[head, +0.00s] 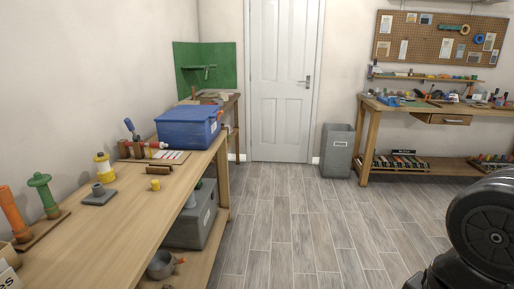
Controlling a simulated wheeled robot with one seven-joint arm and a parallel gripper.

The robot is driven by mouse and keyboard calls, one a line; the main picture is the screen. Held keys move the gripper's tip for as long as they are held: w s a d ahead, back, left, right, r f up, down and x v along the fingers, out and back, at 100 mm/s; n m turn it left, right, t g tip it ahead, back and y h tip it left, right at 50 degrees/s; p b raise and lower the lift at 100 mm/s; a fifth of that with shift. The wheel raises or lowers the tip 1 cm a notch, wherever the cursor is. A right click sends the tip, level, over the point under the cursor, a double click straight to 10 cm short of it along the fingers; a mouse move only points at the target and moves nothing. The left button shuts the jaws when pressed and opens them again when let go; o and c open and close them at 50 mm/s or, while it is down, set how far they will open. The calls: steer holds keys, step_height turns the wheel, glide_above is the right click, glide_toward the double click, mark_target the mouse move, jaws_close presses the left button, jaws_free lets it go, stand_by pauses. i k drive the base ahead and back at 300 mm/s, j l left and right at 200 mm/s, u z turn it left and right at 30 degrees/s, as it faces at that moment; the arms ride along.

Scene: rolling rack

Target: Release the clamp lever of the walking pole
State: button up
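I cannot make out a walking pole or its clamp lever anywhere in the head view. My gripper is not in view. Only a dark, rounded part, which looks like a link of my own arm, shows at the lower right edge and hides some floor there.
A long wooden workbench (115,240) runs along the left wall, holding a blue box (187,130), a green spool (44,195) and small parts. A grey bin (337,150) stands right of the white door (283,80). Another bench (365,125) stands at right. The middle floor is clear.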

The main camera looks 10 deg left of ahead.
mark_target(127, 122)
steer(key=i+l+u, duration=0.2)
steer(key=i+u, duration=0.25)
steer(key=i+l+u, duration=1.05)
steer(key=l+u, duration=0.25)
steer(key=i+l+u, duration=0.15)
steer(key=l+u, duration=0.3)
steer(key=l, duration=0.2)
steer(key=i+l, duration=0.15)
steer(key=i, duration=0.25)
steer(key=i+l+u, duration=0.15)
steer(key=i, duration=0.3)
steer(key=i+l, duration=0.15)
steer(key=i, duration=0.25)
steer(key=u, duration=0.05)
